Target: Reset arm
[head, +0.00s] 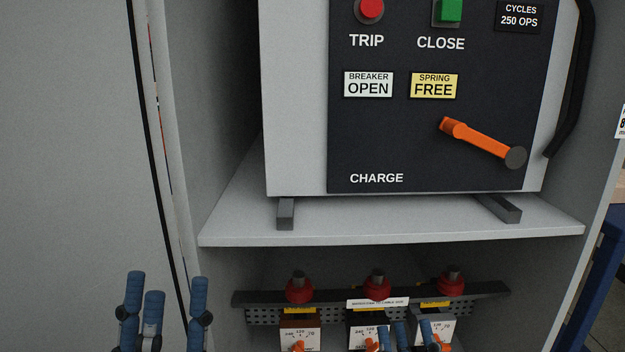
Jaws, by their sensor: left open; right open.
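My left gripper (165,300) shows at the lower left, its blue fingers pointing up and spread apart, with nothing between them. It is in front of the cabinet's left edge. My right gripper (405,335) shows at the bottom, right of centre, in front of the lower compartment. Its blue fingertips are apart and I see nothing held; the rest of it is below the picture. Both grippers are below the breaker unit (420,150) and apart from its orange charge handle (480,141), which slopes down to the right to a dark knob.
The breaker stands on a grey shelf (390,222); its labels read BREAKER OPEN and SPRING FREE. A red TRIP button (370,8) and green CLOSE button (449,10) are above. Below, red-capped terminals (300,290) and white dial gauges (300,333) line a bar behind my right gripper.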

